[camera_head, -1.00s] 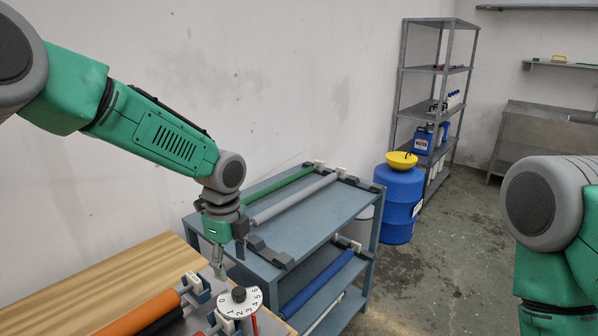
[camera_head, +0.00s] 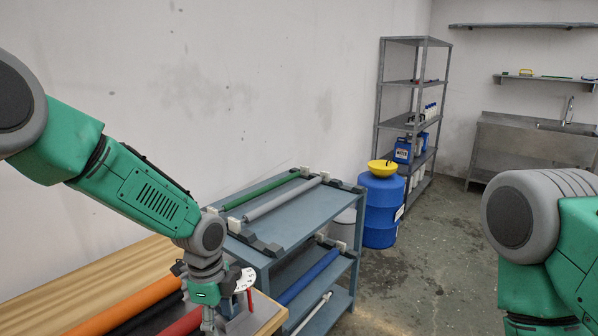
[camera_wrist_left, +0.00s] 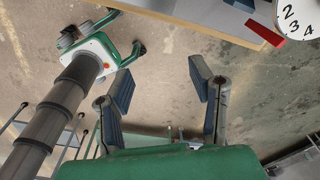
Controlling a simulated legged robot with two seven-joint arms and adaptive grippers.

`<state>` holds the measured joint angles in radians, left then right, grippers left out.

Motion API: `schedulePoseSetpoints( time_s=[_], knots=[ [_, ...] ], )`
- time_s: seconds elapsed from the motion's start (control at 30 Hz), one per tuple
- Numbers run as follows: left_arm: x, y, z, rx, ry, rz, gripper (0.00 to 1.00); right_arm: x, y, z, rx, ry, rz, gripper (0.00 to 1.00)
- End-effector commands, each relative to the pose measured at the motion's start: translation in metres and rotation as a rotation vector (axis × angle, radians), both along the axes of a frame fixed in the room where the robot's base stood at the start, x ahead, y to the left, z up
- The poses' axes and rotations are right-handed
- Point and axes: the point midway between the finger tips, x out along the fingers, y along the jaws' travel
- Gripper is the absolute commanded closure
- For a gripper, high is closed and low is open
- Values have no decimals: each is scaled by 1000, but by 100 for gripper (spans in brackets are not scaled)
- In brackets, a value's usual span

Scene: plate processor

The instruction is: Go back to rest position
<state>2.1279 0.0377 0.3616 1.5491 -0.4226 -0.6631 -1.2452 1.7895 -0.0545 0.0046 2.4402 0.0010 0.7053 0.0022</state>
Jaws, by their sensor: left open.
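My left gripper (camera_head: 208,322) hangs low at the bottom of the head view, beside the white numbered dial (camera_head: 246,283); its fingertips are cut off there. In the left wrist view its two fingers (camera_wrist_left: 162,84) are spread with nothing between them, above bare floor. The dial shows at the top right of the wrist view (camera_wrist_left: 295,20), apart from the fingers, with a red pointer (camera_wrist_left: 293,24) beside it. My right arm enters at the right of the head view; its gripper is out of frame.
A wooden-topped table (camera_head: 95,272) carries an orange roller (camera_head: 125,305) and a red roller (camera_head: 184,322). A blue-grey rack (camera_head: 300,222) with rollers stands behind it. A blue barrel (camera_head: 381,208) and grey shelving (camera_head: 380,110) stand farther back. Floor at centre right is clear.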

Motion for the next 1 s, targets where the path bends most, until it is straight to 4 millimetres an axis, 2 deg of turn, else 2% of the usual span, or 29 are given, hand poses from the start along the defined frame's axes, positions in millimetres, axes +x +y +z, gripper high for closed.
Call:
schedulePoseSetpoints(
  time_s=[0.03,0.17,0.27,0.37,0.4,0.47,0.5,0.6,0.7,0.8,0.9,1.0],
  knots=[
    [-11,0,-19,-6,12,35,51,0,0,-7,0,0,0,18],
    [-38,0,-63,-32,32,166,51,0,0,-20,0,1,0,18],
    [-67,3,-107,-49,58,308,51,-1,0,-33,0,1,0,18],
    [-112,10,-163,-63,92,517,51,-1,0,-53,0,1,0,18],
    [-133,16,-186,-64,103,619,51,-1,0,-62,0,1,0,18],
    [-166,26,-218,-60,117,784,51,-1,0,-76,0,1,0,18],
    [-189,35,-236,-53,123,897,51,-1,0,-85,0,1,0,18],
    [-244,60,-273,-26,115,1178,51,-1,0,-106,0,1,0,18],
    [-289,87,-292,7,82,1420,51,-2,0,-123,0,1,0,18],
    [-318,107,-298,29,40,1585,51,-2,0,-133,0,1,0,18],
    [-331,118,-297,37,9,1675,51,-2,0,-137,0,1,0,18],
    [-335,122,-296,39,-2,1706,51,-2,0,-137,0,1,0,18]
  ],
)
